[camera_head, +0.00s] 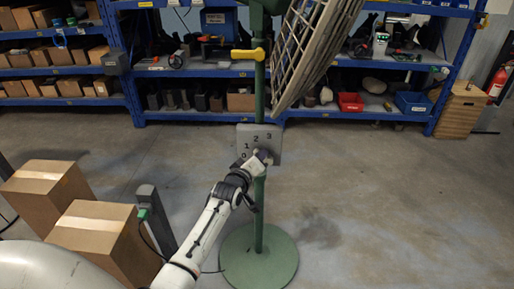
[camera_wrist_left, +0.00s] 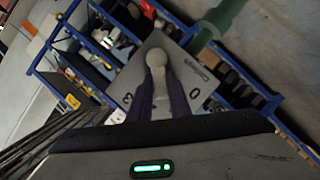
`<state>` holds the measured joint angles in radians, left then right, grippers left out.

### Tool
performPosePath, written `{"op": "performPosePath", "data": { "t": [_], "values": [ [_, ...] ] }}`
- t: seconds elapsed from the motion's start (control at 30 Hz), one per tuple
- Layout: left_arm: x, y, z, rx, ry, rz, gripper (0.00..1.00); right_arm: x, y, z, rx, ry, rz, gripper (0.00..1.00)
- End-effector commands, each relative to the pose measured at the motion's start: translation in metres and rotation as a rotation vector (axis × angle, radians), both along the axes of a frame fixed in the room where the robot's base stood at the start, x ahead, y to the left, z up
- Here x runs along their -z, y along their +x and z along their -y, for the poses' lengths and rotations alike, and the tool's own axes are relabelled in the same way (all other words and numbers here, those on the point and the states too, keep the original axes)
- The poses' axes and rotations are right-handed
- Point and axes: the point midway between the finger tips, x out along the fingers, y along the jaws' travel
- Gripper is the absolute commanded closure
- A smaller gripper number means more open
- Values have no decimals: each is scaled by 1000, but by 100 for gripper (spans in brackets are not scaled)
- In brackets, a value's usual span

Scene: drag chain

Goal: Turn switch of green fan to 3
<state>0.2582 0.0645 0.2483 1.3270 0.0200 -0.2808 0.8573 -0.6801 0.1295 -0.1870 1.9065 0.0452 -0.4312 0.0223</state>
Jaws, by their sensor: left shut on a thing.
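The green fan stands on a round green base (camera_head: 259,257) with a green pole (camera_head: 259,205) and a large tilted grille (camera_head: 318,45). A grey switch panel (camera_head: 272,139) on the pole carries the numbers 0, 1, 2 and 3; it also shows rotated in the left wrist view (camera_wrist_left: 185,72). My left gripper (camera_head: 262,157) is at the panel's lower part. In the left wrist view its dark fingers (camera_wrist_left: 158,98) close on the grey switch knob (camera_wrist_left: 157,57), between the 3 and the 0. Which number the knob points at is unclear. My right gripper is out of view.
Cardboard boxes (camera_head: 100,238) stand at lower left beside a dark post (camera_head: 155,220). Blue shelving (camera_head: 205,73) with goods lines the back. The floor to the right of the fan is clear.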

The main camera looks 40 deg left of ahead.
Motion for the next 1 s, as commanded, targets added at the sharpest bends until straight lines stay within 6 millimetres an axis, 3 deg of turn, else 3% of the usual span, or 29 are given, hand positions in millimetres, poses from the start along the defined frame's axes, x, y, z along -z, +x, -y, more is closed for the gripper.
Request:
{"op": "performPosePath", "data": {
  "t": [0.1, 0.37, 1.0],
  "values": [
    [-9, 2, 5, 0, 89, -60, 100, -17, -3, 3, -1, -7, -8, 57],
    [-10, 7, 13, 1, 300, -186, 100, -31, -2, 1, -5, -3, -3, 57],
    [-11, 16, 26, 1, 682, -416, 100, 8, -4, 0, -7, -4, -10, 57]
  ]
}}
